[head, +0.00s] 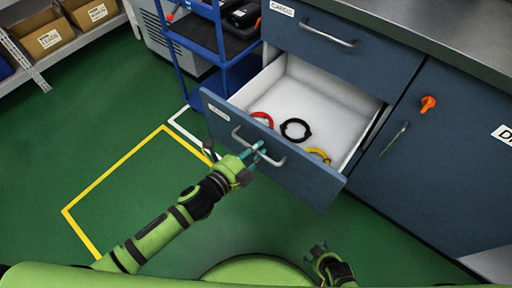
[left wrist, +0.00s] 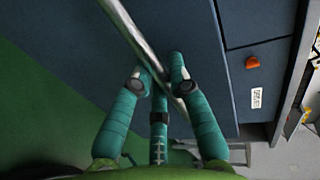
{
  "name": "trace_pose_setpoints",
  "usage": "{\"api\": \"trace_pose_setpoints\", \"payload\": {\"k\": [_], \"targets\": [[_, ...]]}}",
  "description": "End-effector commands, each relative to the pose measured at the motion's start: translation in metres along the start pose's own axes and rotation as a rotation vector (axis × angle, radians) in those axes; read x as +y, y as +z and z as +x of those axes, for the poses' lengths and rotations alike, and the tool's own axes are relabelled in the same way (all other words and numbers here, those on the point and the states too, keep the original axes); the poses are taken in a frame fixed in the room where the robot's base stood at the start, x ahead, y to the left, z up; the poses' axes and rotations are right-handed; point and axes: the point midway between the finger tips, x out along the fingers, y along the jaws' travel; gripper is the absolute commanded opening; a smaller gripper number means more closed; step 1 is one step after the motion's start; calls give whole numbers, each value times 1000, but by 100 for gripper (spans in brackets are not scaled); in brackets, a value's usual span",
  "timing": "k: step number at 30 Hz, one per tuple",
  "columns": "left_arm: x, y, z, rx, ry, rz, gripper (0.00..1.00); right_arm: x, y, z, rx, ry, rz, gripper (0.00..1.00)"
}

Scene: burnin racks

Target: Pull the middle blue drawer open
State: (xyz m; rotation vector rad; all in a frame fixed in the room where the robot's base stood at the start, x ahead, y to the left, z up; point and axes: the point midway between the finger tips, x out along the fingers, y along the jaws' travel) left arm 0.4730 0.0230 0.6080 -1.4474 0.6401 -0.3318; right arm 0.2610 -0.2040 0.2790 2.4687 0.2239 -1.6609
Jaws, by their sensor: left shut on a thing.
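The middle blue drawer (head: 308,182) stands open, pulled out from the blue cabinet. Its white inside shows a red ring (head: 262,118), a black ring (head: 295,129) and a yellow ring (head: 318,154). My left gripper (head: 256,155) is at the drawer's metal handle (head: 279,162), shut on it. In the left wrist view, the teal fingers (left wrist: 165,84) are around the handle bar (left wrist: 135,36), close to the blue drawer front. My right gripper (head: 318,250) is low over the green floor, apart from the drawer; its fingers are too small to tell open from shut.
A closed drawer (head: 365,50) with a handle sits above. A cabinet door (head: 450,150) with an orange knob (head: 428,103) is at the right. A blue cart (head: 222,70) stands left of the drawer. Shelf boxes (head: 45,36) are at far left. Green floor (head: 120,130) is clear between.

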Motion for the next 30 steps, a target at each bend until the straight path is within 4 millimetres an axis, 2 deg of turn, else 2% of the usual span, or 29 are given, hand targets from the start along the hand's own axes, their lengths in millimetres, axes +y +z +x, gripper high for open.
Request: {"api": "trace_pose_setpoints", "payload": {"k": [8, 9, 19, 22, 26, 30], "targets": [[0, 1, 0, -2, 0, 2, 0, 0, 0, 0, 0, 0, 0, 75], [0, 2, 0, -2, 0, 2, 29, 0, 0, 0, -1, 0, 0, 75], [0, 1, 0, -1, 0, 1, 29, 0, -1, 0, 2, 1, -1, 75], [0, 0, -6, -1, 0, 0, 29, 1, -2, 0, 2, 1, -1, 75], [1, 1, -25, -1, 2, 1, 29, 0, -1, 0, 2, 1, 0, 75], [2, 0, -57, 0, 4, 0, 29, 0, -1, 0, 1, 0, 0, 75]]}}
